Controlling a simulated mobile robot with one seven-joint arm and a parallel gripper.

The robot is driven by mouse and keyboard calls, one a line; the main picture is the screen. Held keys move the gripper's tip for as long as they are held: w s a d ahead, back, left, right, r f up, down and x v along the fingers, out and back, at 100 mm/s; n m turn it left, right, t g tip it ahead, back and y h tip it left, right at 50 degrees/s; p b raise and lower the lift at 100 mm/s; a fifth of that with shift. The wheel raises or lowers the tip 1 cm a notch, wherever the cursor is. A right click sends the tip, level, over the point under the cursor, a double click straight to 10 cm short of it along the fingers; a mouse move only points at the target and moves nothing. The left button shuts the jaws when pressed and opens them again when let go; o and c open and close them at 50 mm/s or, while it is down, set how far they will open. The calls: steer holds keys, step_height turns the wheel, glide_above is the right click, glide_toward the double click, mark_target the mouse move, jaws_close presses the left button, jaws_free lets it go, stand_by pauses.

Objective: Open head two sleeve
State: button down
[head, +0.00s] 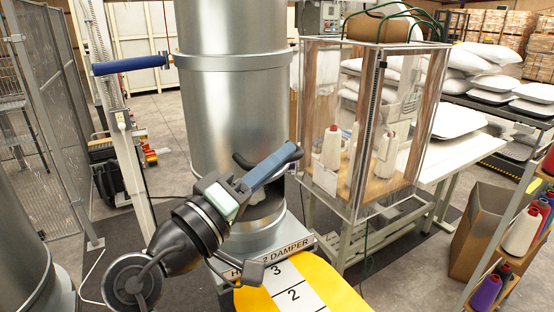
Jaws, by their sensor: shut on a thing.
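The head two sleeve is on the large metal duct (228,115), above a label reading "DAMPER" (270,260), partly covered. A yellow scale plate (335,290) below carries a white strip with 3 and 2 showing. A blue-grey bar (268,168), which looks like the damper lever, slants up to the right across the lower duct and ends in a dark curved piece. My gripper (242,187) comes from the lower left and is shut at the bar's lower end. The exact contact is hidden by the gripper body. A dark opening shows in the duct behind the bar.
A clear-walled cabinet (345,130) with thread cones stands close on the right. Beyond are a white table (450,155) and stacked pillows (485,70). A spool rack (515,250) is at the right edge. A post with a blue handle (130,64) and a mesh fence (50,110) stand left.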

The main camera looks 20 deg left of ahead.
mark_target(276, 110)
steer(key=shift+r, duration=0.1)
stand_by(0.5)
step_height(276, 110, up, 8)
steer(key=p, duration=0.4)
steer(key=c, duration=0.9)
jaws_free()
steer(key=shift+f, duration=0.3)
